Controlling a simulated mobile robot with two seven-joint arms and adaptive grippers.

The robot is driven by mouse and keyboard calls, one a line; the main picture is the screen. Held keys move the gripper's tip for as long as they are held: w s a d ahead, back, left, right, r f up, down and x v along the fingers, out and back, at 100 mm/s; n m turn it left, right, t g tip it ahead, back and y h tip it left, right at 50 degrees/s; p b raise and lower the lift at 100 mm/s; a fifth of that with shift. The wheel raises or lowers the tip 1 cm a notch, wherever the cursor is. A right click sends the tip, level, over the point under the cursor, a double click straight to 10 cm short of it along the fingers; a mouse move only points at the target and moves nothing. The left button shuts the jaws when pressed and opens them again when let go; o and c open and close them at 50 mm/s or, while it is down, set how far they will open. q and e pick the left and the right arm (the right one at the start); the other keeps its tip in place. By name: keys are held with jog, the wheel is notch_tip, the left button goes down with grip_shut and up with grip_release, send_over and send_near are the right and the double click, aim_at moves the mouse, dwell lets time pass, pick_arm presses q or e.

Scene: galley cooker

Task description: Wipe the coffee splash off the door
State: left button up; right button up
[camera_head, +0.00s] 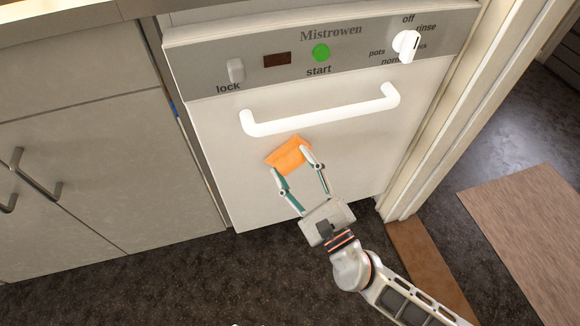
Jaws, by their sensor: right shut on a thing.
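The door (235,175) is the white front of a dishwasher marked "Mistrowen", and it is closed. My right gripper (293,160) is shut on an orange cloth (288,154). The cloth is at the door's front, just below the white handle (320,115), and looks to be against the surface; I cannot tell how firmly. No coffee splash shows on the visible part of the door; the cloth and gripper hide a patch of it. My left gripper is not in view.
The panel above has a lock switch (236,70), a green start button (321,52) and a white dial (406,44). Grey cabinets (85,170) stand at left, a pale door frame (445,115) at right. Dark floor (190,285) lies open in front.

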jog(key=shift+w+d, duration=0.2)
jog(key=shift+d, duration=0.3)
jog(key=shift+s+a+r, duration=0.1)
jog(key=shift+s+a, duration=0.05)
jog(key=shift+a, duration=0.45)
jog(key=shift+s+a, duration=0.15)
jog(key=shift+a, duration=0.4)
jog(key=shift+w+d, duration=0.2)
jog(key=shift+d, duration=0.4)
jog(key=shift+w+d, duration=0.2)
jog(key=shift+d, duration=0.35)
jog(key=shift+s+a, duration=0.3)
jog(key=shift+a, duration=0.25)
jog(key=shift+s+d+p, duration=0.15)
jog(key=shift+s+d, duration=0.05)
jog(key=shift+s, duration=0.4)
jog(key=shift+s+d+p, duration=0.15)
jog(key=shift+s+d, duration=0.05)
jog(key=shift+s, duration=0.4)
jog(key=s, duration=0.2)
jog(key=s+d, duration=0.1)
jog(key=s, duration=0.1)
jog(key=shift+s+d+p, duration=0.15)
jog(key=shift+p, duration=0.15)
